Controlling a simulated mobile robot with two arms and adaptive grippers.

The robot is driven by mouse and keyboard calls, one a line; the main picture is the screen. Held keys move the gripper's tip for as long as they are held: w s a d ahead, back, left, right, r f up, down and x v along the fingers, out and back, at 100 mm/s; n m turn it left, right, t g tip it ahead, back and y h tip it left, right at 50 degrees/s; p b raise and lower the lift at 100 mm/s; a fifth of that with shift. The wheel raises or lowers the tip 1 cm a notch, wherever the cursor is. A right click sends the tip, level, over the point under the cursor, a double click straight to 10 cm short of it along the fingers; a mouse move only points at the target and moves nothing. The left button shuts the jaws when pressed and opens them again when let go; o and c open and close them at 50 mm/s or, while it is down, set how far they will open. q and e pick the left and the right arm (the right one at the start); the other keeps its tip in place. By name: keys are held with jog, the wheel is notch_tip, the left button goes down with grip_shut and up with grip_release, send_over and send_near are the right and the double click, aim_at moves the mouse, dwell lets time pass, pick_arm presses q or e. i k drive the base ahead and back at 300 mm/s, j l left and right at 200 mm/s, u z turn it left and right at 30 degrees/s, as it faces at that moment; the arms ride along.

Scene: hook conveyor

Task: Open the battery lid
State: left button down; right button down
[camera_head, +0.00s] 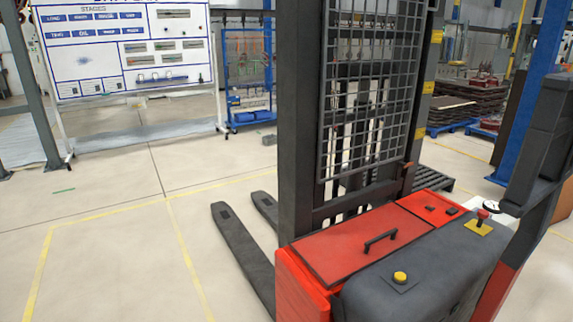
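The battery lid (352,242) is a flat red panel on top of the red and grey forklift body (425,275). It lies flat and looks shut, with a black bar handle (380,241) standing up near its right side. Neither of my grippers shows in the head view, so their state and place cannot be seen.
The dark mast (300,110) with its wire mesh guard (372,90) stands behind the lid. Two dark forks (243,252) reach out low to the left. Floor (110,240) is clear at left.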

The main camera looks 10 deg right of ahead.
aim_at(333, 253)
jog(key=z, duration=1.1)
jog(key=i+j+z, duration=0.15)
jog(key=j+z, duration=0.25)
jog(key=i+j+z, duration=0.15)
jog(key=j+z, duration=1.5)
